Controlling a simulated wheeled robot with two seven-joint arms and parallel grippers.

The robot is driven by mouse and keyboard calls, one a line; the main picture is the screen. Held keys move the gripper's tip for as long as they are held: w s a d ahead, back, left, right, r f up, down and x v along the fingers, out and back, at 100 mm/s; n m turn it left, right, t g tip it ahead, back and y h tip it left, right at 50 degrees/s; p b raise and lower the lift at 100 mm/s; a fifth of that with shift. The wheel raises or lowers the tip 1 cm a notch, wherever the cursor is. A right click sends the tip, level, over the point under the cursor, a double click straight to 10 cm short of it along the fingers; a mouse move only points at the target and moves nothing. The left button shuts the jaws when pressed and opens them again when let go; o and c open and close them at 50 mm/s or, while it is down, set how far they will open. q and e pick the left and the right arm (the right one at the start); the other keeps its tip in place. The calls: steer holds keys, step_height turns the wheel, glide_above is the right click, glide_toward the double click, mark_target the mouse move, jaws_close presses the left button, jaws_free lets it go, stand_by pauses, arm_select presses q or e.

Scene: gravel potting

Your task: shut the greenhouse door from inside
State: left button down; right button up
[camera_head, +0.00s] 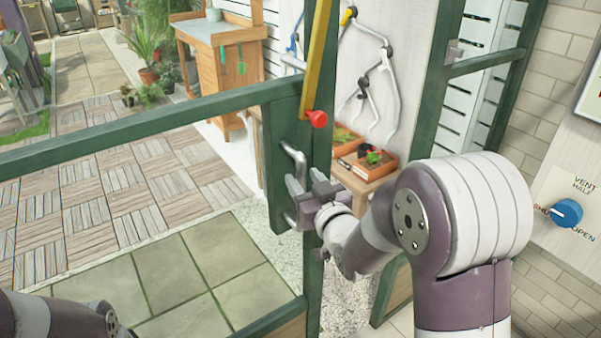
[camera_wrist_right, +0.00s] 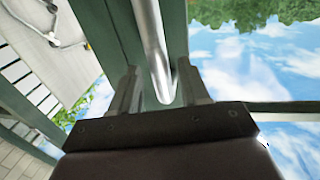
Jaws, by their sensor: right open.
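The greenhouse door (camera_head: 130,110) is a green frame with a cross rail. It stands open, with a gap between its edge stile and the green door post (camera_head: 430,90). A metal bar handle (camera_head: 294,158) is on the stile; it also shows in the right wrist view (camera_wrist_right: 152,40). My right gripper (camera_head: 296,203) is at the handle's lower part. In the wrist view its open fingers (camera_wrist_right: 158,90) stand either side of the bar; contact cannot be told. Part of my left arm shows at bottom left, its gripper out of view.
A yellow bar with a red end (camera_head: 317,118) runs up the stile. Through the gap, wooden boxes of small plants (camera_head: 372,160) sit on a shelf. A wooden potting bench (camera_head: 218,55) stands outside beyond paving. A blue vent knob (camera_head: 567,212) is on the right wall.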

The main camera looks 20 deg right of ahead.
steer(key=shift+w+a+r, duration=0.1)
steer(key=shift+w, duration=0.5)
steer(key=shift+w+a, duration=0.1)
steer(key=shift+w, duration=0.55)
arm_select(q)
steer(key=shift+r, duration=0.15)
arm_select(e)
steer(key=shift+s, duration=0.1)
